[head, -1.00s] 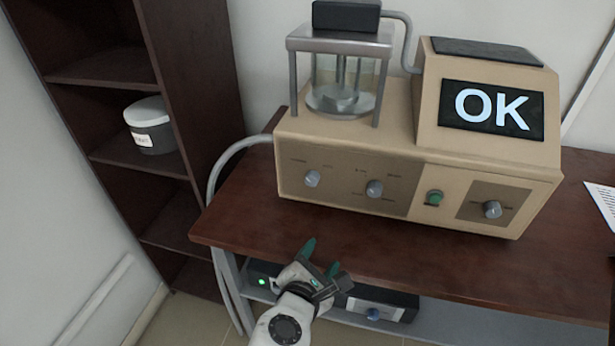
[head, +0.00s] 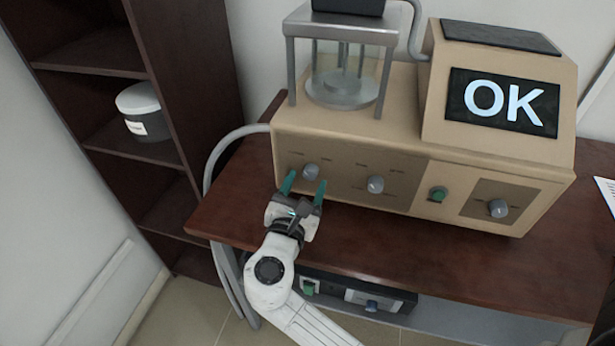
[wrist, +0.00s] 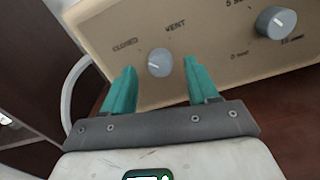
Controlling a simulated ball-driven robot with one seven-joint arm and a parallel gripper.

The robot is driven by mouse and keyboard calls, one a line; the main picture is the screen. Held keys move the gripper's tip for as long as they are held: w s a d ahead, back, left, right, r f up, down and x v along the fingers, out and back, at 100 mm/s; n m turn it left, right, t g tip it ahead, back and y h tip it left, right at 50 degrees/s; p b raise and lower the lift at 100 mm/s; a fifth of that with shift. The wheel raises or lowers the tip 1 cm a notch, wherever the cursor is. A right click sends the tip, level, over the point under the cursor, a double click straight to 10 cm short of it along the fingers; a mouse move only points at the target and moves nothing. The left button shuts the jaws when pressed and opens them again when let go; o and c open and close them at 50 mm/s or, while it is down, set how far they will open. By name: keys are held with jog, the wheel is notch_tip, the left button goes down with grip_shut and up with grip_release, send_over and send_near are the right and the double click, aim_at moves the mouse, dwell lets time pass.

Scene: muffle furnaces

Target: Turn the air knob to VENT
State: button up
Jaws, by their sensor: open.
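The air knob (head: 311,172) is a small grey dial at the left end of the tan machine's front panel. In the wrist view the knob (wrist: 159,62) sits below the printed words CLOSED, on the left, and VENT, on the right. Its pale pointer mark appears turned toward the CLOSED side. My gripper (head: 304,188) is open, with its green fingertips just in front of the panel. In the wrist view the two fingers (wrist: 158,88) stand to the left and right of the knob, apart from it. Nothing is between them but the knob beyond.
A second grey knob (head: 376,185), a green button (head: 438,194) and a right-hand knob (head: 498,208) share the panel. A glass chamber (head: 342,75) and a screen reading OK (head: 504,101) are above. The brown table (head: 420,245) is clear in front; a shelf (head: 110,70) stands left.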

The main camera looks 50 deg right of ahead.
jog(key=shift+x, duration=1.1)
jog(key=shift+c, duration=0.4)
jog(key=c, duration=1)
jog(key=shift+o, duration=0.2)
